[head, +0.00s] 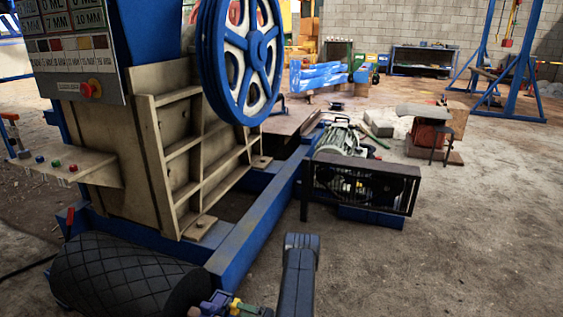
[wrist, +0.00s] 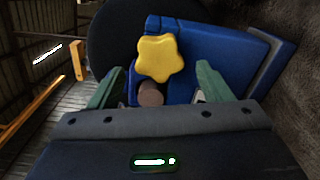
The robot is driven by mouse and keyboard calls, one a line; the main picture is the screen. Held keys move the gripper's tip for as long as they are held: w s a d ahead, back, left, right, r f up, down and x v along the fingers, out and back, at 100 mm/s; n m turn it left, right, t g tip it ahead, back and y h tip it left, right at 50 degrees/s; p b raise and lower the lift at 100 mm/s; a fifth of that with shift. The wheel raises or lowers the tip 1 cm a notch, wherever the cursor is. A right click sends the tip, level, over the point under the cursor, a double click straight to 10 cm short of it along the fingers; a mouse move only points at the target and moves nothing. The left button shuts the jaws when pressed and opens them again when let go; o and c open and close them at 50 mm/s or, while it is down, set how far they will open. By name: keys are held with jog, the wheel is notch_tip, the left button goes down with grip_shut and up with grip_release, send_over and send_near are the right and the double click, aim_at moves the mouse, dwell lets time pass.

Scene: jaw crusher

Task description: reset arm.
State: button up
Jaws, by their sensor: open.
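My gripper (wrist: 160,70) is open in the wrist view, with its two green fingers spread apart. A yellow star-shaped knob (wrist: 158,57) shows between and beyond the fingertips, in front of a blue metal part (wrist: 228,50). Neither finger visibly touches the knob. A brown round end (wrist: 150,94) shows just below the knob. In the head view, my dark arm link (head: 297,275) rises from the bottom edge. Small purple, green and yellow parts (head: 228,305) show at the bottom, mostly cut off, so I cannot tell which are my gripper.
The jaw crusher (head: 165,150) with its blue flywheel (head: 243,55) fills the left. A control panel (head: 72,55) with a red knob (head: 91,88) and a black textured roller (head: 125,275) are near. A motor with a black guard (head: 365,185) stands right. Floor at right (head: 470,240) is clear.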

jog(key=p+v, duration=0.3)
jog(key=v, duration=0.8)
jog(key=b, duration=0.4)
send_near(233, 306)
jog(key=w+a+f, duration=0.1)
jog(key=a, duration=0.1)
jog(key=w+a, duration=0.1)
jog(key=a, duration=0.1)
jog(key=w+a+f, duration=0.1)
jog(key=a, duration=0.2)
jog(key=shift+w+a+f, duration=0.1)
jog(key=shift+w+f, duration=0.2)
jog(key=shift+f, duration=0.05)
jog(key=shift+w+r+m, duration=0.1)
jog(key=shift+r+m, duration=0.05)
jog(key=shift+m, duration=2.45)
jog(key=shift+w+r+m, duration=0.1)
jog(key=shift+r+m, duration=0.05)
jog(key=shift+m, duration=2.45)
jog(key=shift+r+m, duration=0.15)
jog(key=shift+m, duration=2.45)
